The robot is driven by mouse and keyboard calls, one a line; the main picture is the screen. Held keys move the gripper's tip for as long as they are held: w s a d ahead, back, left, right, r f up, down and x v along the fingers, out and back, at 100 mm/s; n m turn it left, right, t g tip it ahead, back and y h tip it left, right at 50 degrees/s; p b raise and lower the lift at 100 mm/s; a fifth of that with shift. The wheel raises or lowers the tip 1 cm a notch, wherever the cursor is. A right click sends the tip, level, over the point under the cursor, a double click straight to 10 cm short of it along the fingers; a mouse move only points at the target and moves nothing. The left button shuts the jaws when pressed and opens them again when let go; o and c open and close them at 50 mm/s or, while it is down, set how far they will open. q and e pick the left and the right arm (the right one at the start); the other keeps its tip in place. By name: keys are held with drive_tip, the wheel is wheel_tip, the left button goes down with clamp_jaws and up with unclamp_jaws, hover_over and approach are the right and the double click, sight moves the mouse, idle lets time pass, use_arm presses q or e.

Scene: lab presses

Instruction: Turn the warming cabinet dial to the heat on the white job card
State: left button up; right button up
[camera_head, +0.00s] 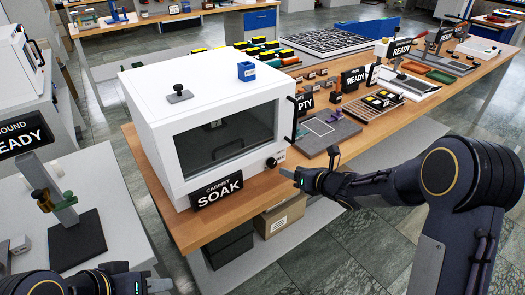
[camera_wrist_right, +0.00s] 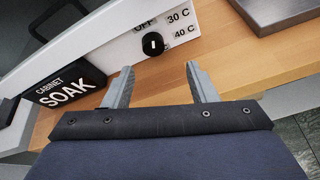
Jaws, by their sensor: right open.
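The white warming cabinet (camera_head: 205,110) stands on the near end of the wooden bench, with a black "CABINET SOAK" sign (camera_head: 217,192) at its front. Its black dial (camera_head: 271,163) is at the lower right of the front. In the right wrist view the dial (camera_wrist_right: 153,43) has a white mark pointing roughly up, near OFF; 30 C and 40 C are printed to its right, and another label is partly hidden. My right gripper (camera_wrist_right: 160,76) is open and empty, its fingers short of the dial and either side of it. My left gripper (camera_head: 150,285) is low at left, finger gap unclear. I cannot pick out the white job card.
A blue cube-shaped holder (camera_head: 246,71) and a black-knobbed grey plate (camera_head: 179,94) sit on the cabinet top. A grey plate (camera_head: 325,132) lies right of the cabinet. Signs and trays crowd the bench beyond. A cardboard box (camera_head: 280,215) is below.

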sight(274, 165)
drive_tip(key=shift+a+r+n, duration=0.15)
drive_tip(key=shift+a+n, duration=0.25)
drive_tip(key=shift+n, duration=0.8)
use_arm(q)
wheel_tip(274, 165, up, 3)
drive_tip(key=shift+s+a+f+p, duration=0.1)
drive_tip(key=shift+s+a+p, duration=0.05)
drive_tip(key=shift+p, duration=0.9)
use_arm(e)
drive_tip(key=x, duration=0.7)
drive_tip(key=shift+w+a+f, duration=0.2)
drive_tip(key=shift+a, duration=0.05)
